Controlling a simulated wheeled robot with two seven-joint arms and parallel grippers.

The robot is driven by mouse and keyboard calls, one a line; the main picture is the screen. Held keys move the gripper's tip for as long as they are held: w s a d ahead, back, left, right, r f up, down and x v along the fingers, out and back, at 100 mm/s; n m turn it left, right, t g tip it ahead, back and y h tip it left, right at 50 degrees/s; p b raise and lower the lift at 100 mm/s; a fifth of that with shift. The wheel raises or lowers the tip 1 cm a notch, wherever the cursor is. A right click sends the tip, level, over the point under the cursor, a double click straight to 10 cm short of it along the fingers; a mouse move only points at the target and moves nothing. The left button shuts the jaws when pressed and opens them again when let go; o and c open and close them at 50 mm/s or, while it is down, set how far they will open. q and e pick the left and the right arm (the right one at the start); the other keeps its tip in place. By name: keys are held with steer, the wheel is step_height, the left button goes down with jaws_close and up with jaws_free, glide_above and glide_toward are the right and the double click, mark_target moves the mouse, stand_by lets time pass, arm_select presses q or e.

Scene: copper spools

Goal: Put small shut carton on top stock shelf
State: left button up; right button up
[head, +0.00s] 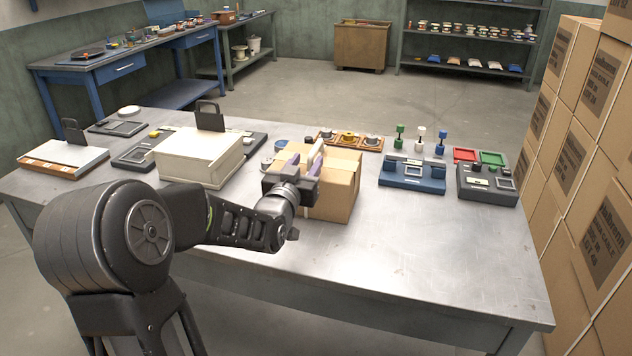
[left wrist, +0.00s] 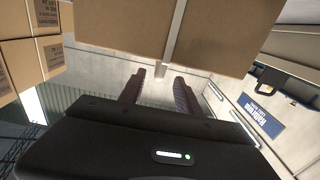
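A small brown carton (head: 340,190) stands on the metal table, its top looking shut. It also shows in the left wrist view as a big brown face (left wrist: 120,30) with a pale tape strip, across the top of the picture. My left gripper (head: 306,172) is at the carton's left side near its top edge and hides part of it. In the left wrist view its two dark fingers (left wrist: 160,88) are apart, with open room between them; whether they touch the carton I cannot tell. My right gripper is not in view. A rack (head: 465,69) with several levels stands at the back wall.
A cream case (head: 195,160) with a black handle stands left of the carton. Blue (head: 413,174) and dark (head: 488,184) devices are to its right. Tall stacked cartons (head: 605,225) rise along the right side. The table's front right part is clear.

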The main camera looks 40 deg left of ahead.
mark_target(316, 145)
arm_select(q)
steer(key=shift+x, duration=1.2)
steer(key=shift+w+a+p, duration=0.1)
steer(key=shift+w+p, duration=0.2)
steer(key=shift+w, duration=0.15)
steer(key=x, duration=0.4)
steer(key=shift+w+p, duration=0.15)
steer(key=shift+p, duration=0.25)
steer(key=shift+c, duration=0.4)
jaws_close()
